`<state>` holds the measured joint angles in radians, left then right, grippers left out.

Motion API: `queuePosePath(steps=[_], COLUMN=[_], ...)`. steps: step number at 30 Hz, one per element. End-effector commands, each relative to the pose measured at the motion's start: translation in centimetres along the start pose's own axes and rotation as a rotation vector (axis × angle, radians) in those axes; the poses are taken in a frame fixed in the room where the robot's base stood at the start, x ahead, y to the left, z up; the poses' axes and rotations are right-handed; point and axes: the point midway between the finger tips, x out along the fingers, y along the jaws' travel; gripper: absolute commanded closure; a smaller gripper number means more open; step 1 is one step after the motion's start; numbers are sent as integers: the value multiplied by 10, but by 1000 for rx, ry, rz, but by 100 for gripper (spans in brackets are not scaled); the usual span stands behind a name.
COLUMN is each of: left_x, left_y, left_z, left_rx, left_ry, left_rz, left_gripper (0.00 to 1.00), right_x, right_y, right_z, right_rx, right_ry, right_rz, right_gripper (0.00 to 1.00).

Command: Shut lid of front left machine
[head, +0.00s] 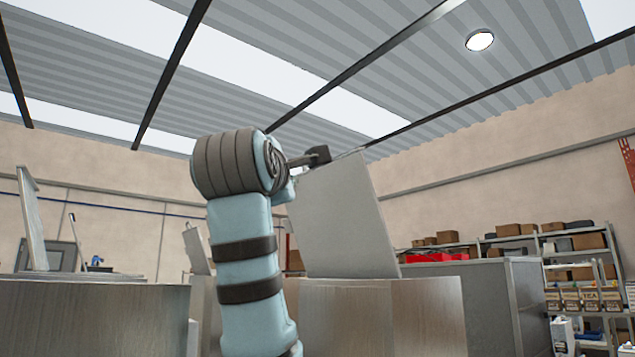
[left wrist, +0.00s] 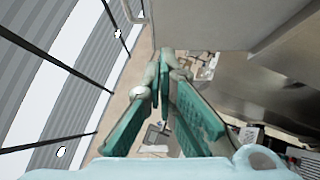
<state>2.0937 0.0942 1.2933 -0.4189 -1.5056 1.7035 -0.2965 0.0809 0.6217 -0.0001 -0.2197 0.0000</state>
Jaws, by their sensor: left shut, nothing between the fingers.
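A machine with a brushed metal body (head: 375,318) stands in the middle of the head view. Its flat grey lid (head: 345,220) is raised, leaning slightly back to the left. My left arm rises in front of it, and my left gripper (head: 318,156) is at the lid's top edge; its fingertips are partly hidden there. In the left wrist view, the teal fingers of my left gripper (left wrist: 164,55) are together and empty. The grey lid (left wrist: 205,22) is close by at the upper right; I cannot tell whether they touch. My right gripper is not in view.
Another metal machine (head: 90,318) with a raised lid (head: 32,220) stands at the left. A further tilted lid (head: 196,250) shows behind my arm. A grey cabinet (head: 500,290) and shelves with boxes (head: 575,245) stand at the right. The space above the lids is clear.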

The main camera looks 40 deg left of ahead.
Motion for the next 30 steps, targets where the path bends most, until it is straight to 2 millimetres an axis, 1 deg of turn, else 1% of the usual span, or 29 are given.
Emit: queuePosePath(steps=[5, 8, 12, 15, 18, 21, 24, 30], left_x=[28, 50, 81, 101, 112, 119, 122, 123], left_y=[4, 5, 6, 7, 6, 5, 3, 1], left_z=[2, 2, 2, 4, 18, 25, 28, 28], left_rx=[1, 2, 2, 2, 2, 2, 1, 0], left_ry=[-1, 0, 0, 0, -2, -1, -1, 0], left_rz=[-2, -3, -3, -1, -2, 0, 1, 2], left_gripper=[100, 100, 100, 100, 100, 100, 100, 100], right_x=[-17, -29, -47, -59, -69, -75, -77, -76], right_y=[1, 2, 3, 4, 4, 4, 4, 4], right_z=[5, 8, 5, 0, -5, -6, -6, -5], right_rx=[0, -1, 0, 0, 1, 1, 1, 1], right_ry=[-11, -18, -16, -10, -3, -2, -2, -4], right_rz=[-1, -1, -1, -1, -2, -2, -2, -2], right_gripper=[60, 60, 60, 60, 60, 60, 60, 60])
